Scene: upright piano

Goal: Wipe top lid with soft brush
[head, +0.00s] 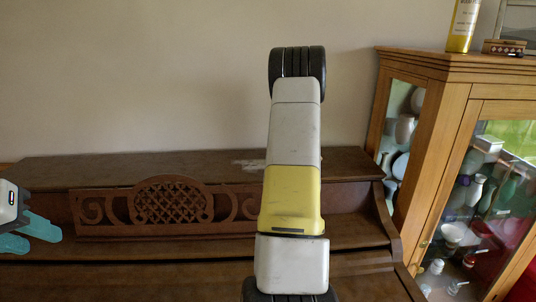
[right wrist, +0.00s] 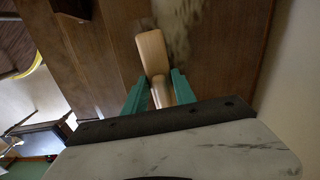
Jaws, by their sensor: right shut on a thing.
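The piano's top lid (head: 120,167) is dark brown wood, with a pale, dusty-looking patch (head: 250,162) beside my raised right arm. My right gripper (right wrist: 160,92) is shut on the pale wooden handle of the soft brush (right wrist: 152,50), in the right wrist view. A fuzzy grey-brown area shows by the brush's far end; I cannot tell whether it is bristles or dust on the lid. In the head view my right arm hides the right gripper and the brush. My left gripper (head: 40,233) is at the left edge, its teal fingers apart and empty, in front of the piano.
A wooden glass-door cabinet (head: 452,130) with crockery stands close at the right of the piano. A yellow bottle (head: 463,25) and a small box (head: 503,47) are on top of it. The carved music stand (head: 170,207) is below the lid. A plain wall is behind.

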